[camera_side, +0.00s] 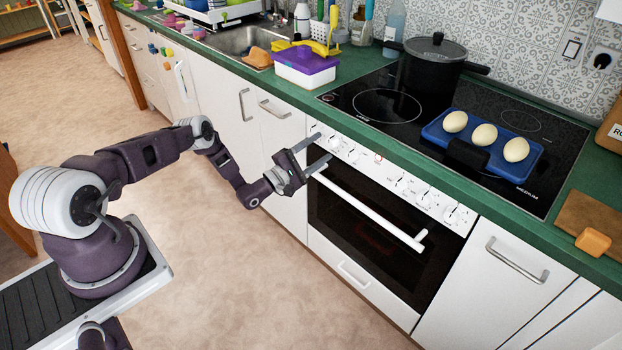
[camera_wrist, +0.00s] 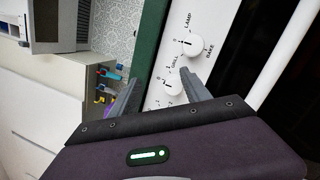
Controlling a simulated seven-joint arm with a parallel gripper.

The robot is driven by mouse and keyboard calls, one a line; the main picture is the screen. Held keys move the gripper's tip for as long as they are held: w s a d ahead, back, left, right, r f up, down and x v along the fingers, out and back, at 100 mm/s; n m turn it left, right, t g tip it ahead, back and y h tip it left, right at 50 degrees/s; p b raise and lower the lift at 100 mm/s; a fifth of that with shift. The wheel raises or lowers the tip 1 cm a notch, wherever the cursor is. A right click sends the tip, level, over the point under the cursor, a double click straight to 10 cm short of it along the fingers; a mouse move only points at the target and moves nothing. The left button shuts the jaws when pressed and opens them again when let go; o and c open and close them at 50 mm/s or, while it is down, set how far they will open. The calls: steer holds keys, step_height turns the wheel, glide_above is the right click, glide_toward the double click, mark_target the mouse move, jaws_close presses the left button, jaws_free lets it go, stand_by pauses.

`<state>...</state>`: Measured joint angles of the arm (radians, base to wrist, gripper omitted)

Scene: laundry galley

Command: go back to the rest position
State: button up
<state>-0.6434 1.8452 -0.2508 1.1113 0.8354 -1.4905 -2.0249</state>
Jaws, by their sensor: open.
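My gripper (camera_side: 320,151) is open and empty, in front of the oven's control panel in the side view. Its two fingers point toward the white panel (camera_side: 395,178) with its row of knobs. In the wrist view my gripper (camera_wrist: 160,83) has its fingers spread, with a knob (camera_wrist: 173,84) showing between them. I cannot tell whether a fingertip touches the panel. My arm reaches across from the left, bent at the elbow.
The oven handle (camera_side: 372,213) sticks out below the panel. The cooktop above holds a black pot (camera_side: 433,68) and a blue tray (camera_side: 520,172) with three pale egg-shaped things. A purple-lidded box (camera_side: 305,66) stands on the green counter. The floor (camera_side: 215,260) is clear.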

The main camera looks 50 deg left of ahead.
steer(key=a+r+g+y, duration=0.1)
steer(key=r, duration=0.1)
steer(key=w+a+r+g+y, duration=0.1)
steer(key=a+r, duration=0.1)
steer(key=w+a+r+g+y, duration=0.1)
steer(key=a+r+g+y, duration=0.1)
steer(key=shift+a+m, duration=0.1)
steer(key=shift+m, duration=0.2)
steer(key=s+d+r+m+g, duration=0.2)
steer(key=r+m, duration=0.1)
steer(key=r, duration=0.4)
steer(key=s+d+r+m+g, duration=0.2)
steer(key=r+m+g, duration=0.1)
steer(key=r, duration=0.4)
steer(key=s+d+r+m+g, duration=0.1)
steer(key=s+d+r+m, duration=0.35)
steer(key=s+r, duration=0.2)
steer(key=s+d+r+m+g, duration=0.1)
steer(key=s+d+r+m, duration=0.2)
steer(key=s+d+r, duration=0.4)
steer(key=s+d+m+g+h, duration=0.1)
steer(key=s+d+m, duration=0.2)
steer(key=s, duration=1)
steer(key=s+d+m+g, duration=0.2)
steer(key=s+m, duration=0.3)
steer(key=s, duration=0.9)
steer(key=shift+d+f+g+h, duration=0.3)
steer(key=shift+d+h, duration=0.1)
steer(key=shift+d, duration=0.25)
steer(key=shift+r, duration=0.1)
